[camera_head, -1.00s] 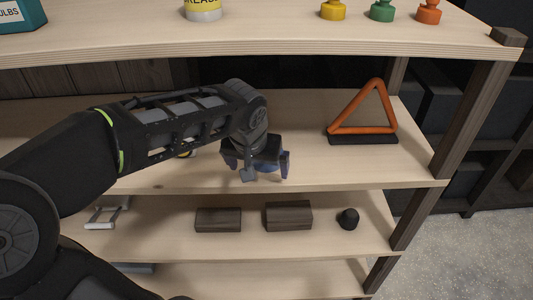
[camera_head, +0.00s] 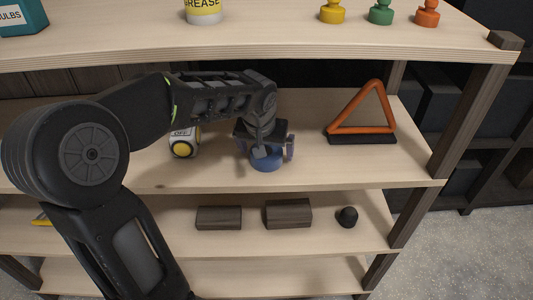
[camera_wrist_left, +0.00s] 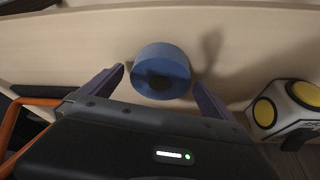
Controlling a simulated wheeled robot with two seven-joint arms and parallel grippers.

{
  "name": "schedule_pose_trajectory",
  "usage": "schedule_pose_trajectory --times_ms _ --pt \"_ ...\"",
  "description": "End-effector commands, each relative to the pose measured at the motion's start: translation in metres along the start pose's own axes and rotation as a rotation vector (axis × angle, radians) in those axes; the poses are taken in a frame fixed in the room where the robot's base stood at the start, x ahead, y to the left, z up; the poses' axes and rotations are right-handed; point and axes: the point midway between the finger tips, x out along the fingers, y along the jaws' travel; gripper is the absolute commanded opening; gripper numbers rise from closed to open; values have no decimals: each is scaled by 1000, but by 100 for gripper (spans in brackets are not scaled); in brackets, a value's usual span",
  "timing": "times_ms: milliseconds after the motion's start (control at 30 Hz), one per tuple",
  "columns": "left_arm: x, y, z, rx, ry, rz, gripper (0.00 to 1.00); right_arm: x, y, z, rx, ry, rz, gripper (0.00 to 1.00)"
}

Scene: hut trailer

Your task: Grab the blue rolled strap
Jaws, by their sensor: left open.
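The blue rolled strap (camera_head: 265,161) lies on the middle shelf (camera_head: 330,165), partly hidden by my left gripper in the head view. No contact can be made out. My right gripper is not in view.
An orange warning triangle (camera_head: 362,108) stands to the right. A white box with yellow buttons (camera_head: 184,142) stands to the left; it also shows in the wrist view (camera_wrist_left: 287,110). The upper shelf (camera_head: 270,40) overhangs. Dark blocks (camera_head: 289,214) lie on the shelf below.

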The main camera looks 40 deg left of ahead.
Motion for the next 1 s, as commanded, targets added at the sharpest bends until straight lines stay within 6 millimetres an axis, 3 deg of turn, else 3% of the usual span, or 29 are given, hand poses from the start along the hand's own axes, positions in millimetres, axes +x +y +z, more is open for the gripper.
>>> schedule_pose_trajectory --times_ms 133,733,1000 --pt "12 0 0 0 1 1 100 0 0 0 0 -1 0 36" --pt "12 0 0 0 2 1 100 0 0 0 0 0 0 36" --pt "12 0 0 0 2 1 78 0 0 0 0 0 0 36"
